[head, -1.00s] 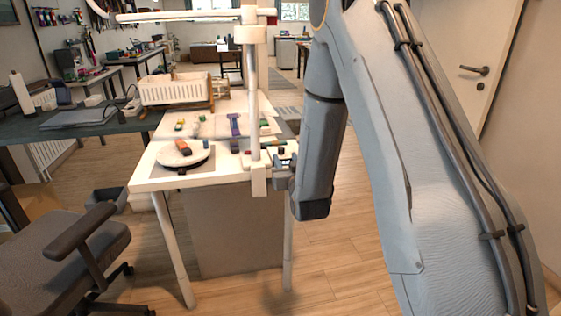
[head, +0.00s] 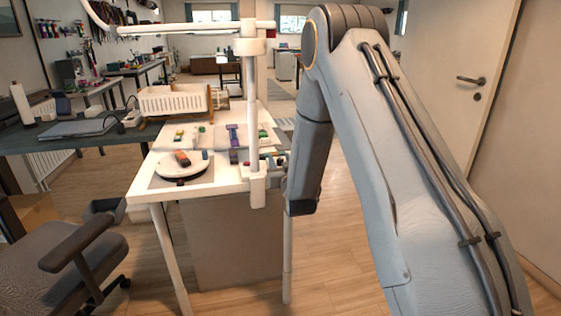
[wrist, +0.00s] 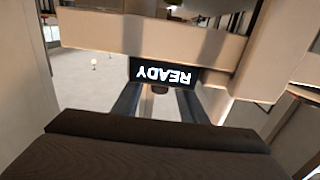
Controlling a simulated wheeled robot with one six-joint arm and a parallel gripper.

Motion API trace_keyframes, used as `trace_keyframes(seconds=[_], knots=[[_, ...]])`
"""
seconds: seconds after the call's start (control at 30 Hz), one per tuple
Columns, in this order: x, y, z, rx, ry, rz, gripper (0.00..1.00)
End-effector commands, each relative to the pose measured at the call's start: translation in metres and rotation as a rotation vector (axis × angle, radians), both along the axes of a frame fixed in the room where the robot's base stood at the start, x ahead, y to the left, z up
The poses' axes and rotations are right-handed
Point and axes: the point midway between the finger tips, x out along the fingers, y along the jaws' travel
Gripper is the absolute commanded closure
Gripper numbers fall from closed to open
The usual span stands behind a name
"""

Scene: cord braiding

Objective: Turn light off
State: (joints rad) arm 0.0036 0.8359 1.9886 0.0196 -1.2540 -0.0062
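A white lamp stand is clamped to the front edge of the table, with its upright post (head: 252,110) and a long horizontal arm (head: 190,32) reaching left to a curved head at the top left. Whether it is lit I cannot tell. In the wrist view a dark display (wrist: 166,73) reads READY upside down, under a pale beam. A small brown knob or button (wrist: 160,89) sits just below it. My gripper (wrist: 158,106) has its two fingers apart, either side of that knob, with nothing between them that I can see gripped. In the head view my forearm hides most of the gripper, beside the post's base.
An office chair (head: 75,250) stands at the lower left and a door (head: 455,60) at the right. The floor right of the table is clear.

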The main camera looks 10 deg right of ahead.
Motion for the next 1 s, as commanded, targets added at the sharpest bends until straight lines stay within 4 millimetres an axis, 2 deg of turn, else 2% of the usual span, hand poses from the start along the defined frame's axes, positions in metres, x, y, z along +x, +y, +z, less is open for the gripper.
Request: trace_keyframes(seconds=[0.07,0.3,0.67,1.0], knots=[[-0.0002,0.0,-0.0001,0.0,0.0,0.0,0.61],[-0.0004,0.0001,-0.0001,0.0,0.0,0.0,1.0],[-0.0004,-0.001,-0.0003,0.0,0.0,0.053,1.0],[0.0,-0.0031,-0.0007,-0.001,0.0,0.295,1.0]])
